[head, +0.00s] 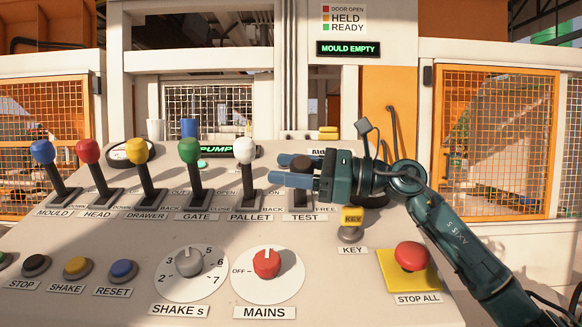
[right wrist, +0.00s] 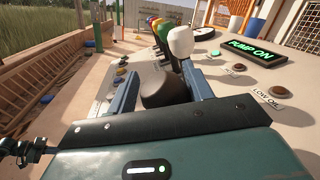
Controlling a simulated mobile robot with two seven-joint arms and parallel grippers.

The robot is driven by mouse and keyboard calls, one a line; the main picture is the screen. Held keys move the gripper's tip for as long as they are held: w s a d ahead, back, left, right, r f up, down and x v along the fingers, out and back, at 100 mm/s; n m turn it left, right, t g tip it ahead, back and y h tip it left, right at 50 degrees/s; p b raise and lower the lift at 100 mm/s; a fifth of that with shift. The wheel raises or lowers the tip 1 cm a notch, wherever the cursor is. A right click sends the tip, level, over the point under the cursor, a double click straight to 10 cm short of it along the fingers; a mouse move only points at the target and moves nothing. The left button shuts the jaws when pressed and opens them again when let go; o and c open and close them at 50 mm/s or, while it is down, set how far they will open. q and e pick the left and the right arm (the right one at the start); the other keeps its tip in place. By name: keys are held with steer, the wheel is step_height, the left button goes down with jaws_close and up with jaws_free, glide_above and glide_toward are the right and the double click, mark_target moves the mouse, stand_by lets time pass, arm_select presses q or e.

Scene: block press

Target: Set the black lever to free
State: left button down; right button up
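The black lever's round knob (right wrist: 165,88) sits between the two blue fingers of my right gripper (right wrist: 163,75) in the right wrist view. In the head view my right gripper (head: 281,170) reaches in from the right at the TEST lever, and its fingers largely cover the knob and stem. The lever's dark slotted base (head: 300,199) shows below the fingers, above the TEST label. The FREE label (head: 325,209) is at the base's lower right. I cannot tell whether the fingers press on the knob. My left gripper is not in view.
The white PALLET lever (head: 244,150) stands just left of my fingers, and the green GATE lever (head: 189,150) stands beyond it. The red STOP ALL button (head: 411,256) is close to my right forearm.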

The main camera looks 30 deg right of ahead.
steer(key=shift+o, duration=0.7)
steer(key=shift+r, duration=0.1)
steer(key=shift+d, duration=0.1)
steer(key=shift+s+d, duration=0.2)
steer(key=b+v, duration=0.1)
steer(key=v, duration=0.2)
steer(key=b+v, duration=0.2)
steer(key=v, duration=0.2)
steer(key=b+v, duration=0.2)
steer(key=v, duration=0.2)
steer(key=shift+f, duration=0.25)
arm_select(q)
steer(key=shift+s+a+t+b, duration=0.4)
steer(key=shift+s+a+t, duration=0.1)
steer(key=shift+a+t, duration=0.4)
arm_select(e)
steer(key=shift+s+d+r, duration=0.15)
steer(key=shift+s+d, duration=0.35)
